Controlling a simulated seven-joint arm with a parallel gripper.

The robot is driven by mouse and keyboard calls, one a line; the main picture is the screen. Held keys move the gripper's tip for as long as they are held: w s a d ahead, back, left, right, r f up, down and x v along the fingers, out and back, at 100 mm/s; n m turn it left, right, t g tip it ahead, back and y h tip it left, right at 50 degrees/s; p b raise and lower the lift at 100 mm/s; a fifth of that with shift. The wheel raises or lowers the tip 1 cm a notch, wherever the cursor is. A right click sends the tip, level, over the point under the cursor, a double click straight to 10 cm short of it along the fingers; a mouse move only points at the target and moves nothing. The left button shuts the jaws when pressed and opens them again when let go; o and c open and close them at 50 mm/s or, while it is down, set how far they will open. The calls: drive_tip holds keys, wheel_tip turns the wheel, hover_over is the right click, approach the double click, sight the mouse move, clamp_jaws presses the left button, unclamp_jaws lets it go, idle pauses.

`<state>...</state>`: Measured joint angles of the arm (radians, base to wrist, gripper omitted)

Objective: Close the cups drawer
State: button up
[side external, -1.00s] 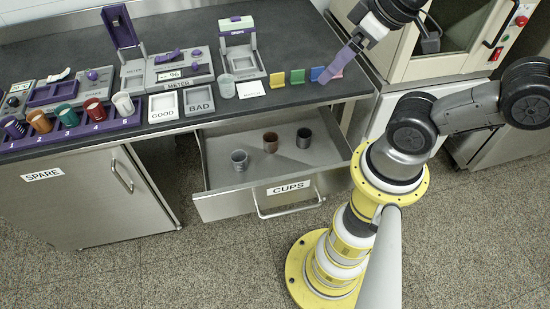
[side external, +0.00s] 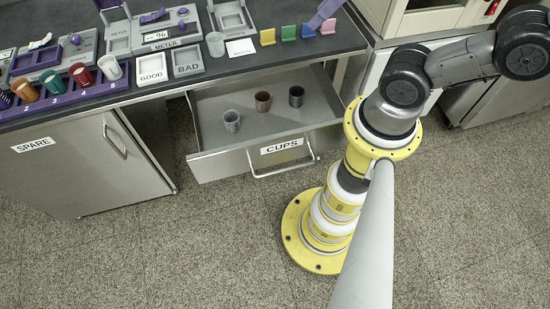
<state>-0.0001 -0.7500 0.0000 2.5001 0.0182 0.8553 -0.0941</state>
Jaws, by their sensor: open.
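The cups drawer (side external: 213,160), with a "CUPS" label and a bar handle (side external: 284,169), stands pulled out below the counter. Inside it are a silver-grey cup (side external: 232,121), a brown cup (side external: 263,101) and a dark grey cup (side external: 296,96), all upright and apart.
The dark counter holds a rack of coloured cups (side external: 60,92), GOOD (side external: 152,68) and BAD (side external: 188,61) trays, a meter (side external: 168,36), a pale cup (side external: 215,44) and small coloured cards (side external: 288,33). A SPARE cabinet (side external: 70,175) stands left.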

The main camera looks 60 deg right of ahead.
drive_tip(key=w+a+f+n+y, duration=0.35)
drive_tip(key=w+a+f, duration=0.35)
drive_tip(key=w+a, duration=0.35)
drive_tip(key=n+g+h, duration=0.5)
approach(283, 170)
drive_tip(key=shift+m, duration=0.25)
drive_tip(key=shift+w+d+f, duration=0.15)
drive_tip(key=shift+f, duration=1.15)
drive_tip(key=shift+w+d+f, duration=0.15)
drive_tip(key=shift+f, duration=1.2)
drive_tip(key=shift+w+d+f, duration=0.1)
drive_tip(key=shift+f, duration=1.2)
clamp_jaws()
